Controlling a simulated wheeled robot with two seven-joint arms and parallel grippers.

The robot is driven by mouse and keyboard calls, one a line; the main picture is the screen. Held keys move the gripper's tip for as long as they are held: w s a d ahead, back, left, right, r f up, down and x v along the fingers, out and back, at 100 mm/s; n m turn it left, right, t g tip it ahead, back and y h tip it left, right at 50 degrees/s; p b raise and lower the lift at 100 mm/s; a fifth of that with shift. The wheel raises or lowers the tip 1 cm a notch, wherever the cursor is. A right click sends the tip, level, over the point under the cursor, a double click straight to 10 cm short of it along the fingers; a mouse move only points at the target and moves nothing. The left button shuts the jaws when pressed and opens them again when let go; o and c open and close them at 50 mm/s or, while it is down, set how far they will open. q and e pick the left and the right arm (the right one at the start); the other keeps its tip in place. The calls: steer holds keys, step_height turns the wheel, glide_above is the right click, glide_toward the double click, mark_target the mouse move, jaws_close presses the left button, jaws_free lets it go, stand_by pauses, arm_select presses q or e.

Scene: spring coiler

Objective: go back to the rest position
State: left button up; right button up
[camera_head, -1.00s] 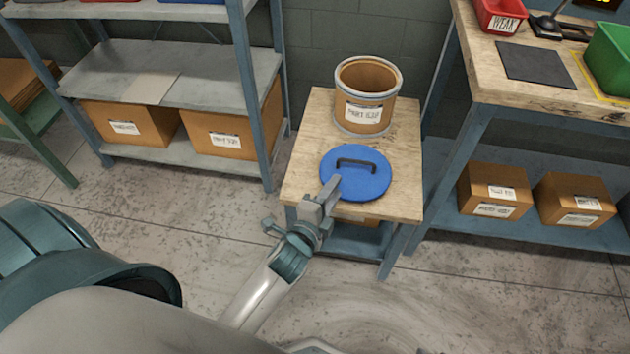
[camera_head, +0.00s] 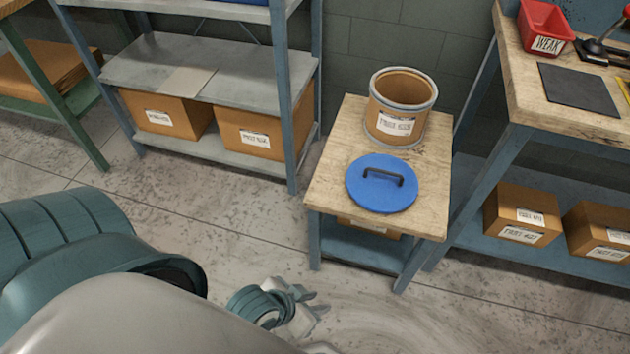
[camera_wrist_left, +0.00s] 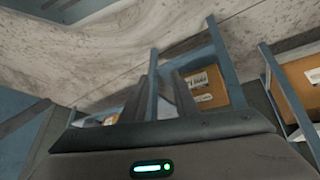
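My left gripper (camera_head: 312,302) is low in the head view, above the floor and in front of the small wooden table (camera_head: 328,185). It is clear of the table and holds nothing. Its two fingers stand a little apart, with a gap between them in the left wrist view (camera_wrist_left: 166,92). My own teal and pale grey arm parts fill the lower left of the head view. My right gripper is not in view.
A blue lid (camera_head: 382,184) with a dark handle lies on the small table, in front of an open brown drum (camera_head: 400,106). A shelf rack (camera_head: 190,68) stands left, a workbench (camera_head: 540,95) right. The floor (camera_head: 430,315) in front is clear.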

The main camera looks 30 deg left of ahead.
arm_select(q)
steer(key=shift+w, duration=0.1)
